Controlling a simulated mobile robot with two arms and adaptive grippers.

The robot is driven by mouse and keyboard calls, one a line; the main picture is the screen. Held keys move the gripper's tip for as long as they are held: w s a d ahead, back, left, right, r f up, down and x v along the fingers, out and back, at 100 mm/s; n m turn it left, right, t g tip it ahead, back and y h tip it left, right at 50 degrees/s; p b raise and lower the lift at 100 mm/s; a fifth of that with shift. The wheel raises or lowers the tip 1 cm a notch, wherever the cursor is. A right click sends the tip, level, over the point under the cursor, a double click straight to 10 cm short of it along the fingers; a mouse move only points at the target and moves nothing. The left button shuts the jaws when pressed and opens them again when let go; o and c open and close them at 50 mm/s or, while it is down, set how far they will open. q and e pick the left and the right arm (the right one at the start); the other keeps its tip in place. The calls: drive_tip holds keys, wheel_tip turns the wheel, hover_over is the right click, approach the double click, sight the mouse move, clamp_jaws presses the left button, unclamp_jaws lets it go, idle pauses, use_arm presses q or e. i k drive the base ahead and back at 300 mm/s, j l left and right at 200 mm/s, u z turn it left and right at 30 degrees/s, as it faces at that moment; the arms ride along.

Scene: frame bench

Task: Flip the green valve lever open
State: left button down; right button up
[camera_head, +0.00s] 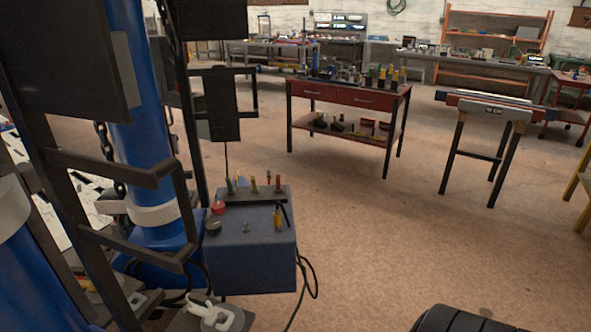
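I cannot make out either of my grippers in this view.
Blue columns (140,120) and dark metal frames (110,170) crowd the left. A black cable (308,280) hangs right of the box. A red workbench (345,98) and a folding stand (490,112) are behind. A dark rounded thing (460,320) is at the bottom right. The middle floor is clear.

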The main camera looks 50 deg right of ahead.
sight(231, 191)
drive_tip(key=l, duration=0.7)
drive_tip(key=i+l+z, duration=0.1)
drive_tip(key=l, duration=0.6)
drive_tip(key=i+l, duration=0.1)
drive_tip(key=l, duration=0.6)
drive_tip(key=i+l, duration=0.1)
drive_tip(key=l, duration=0.6)
drive_tip(key=i+l, duration=0.1)
drive_tip(key=i+l+z, duration=0.05)
drive_tip(key=i, duration=0.05)
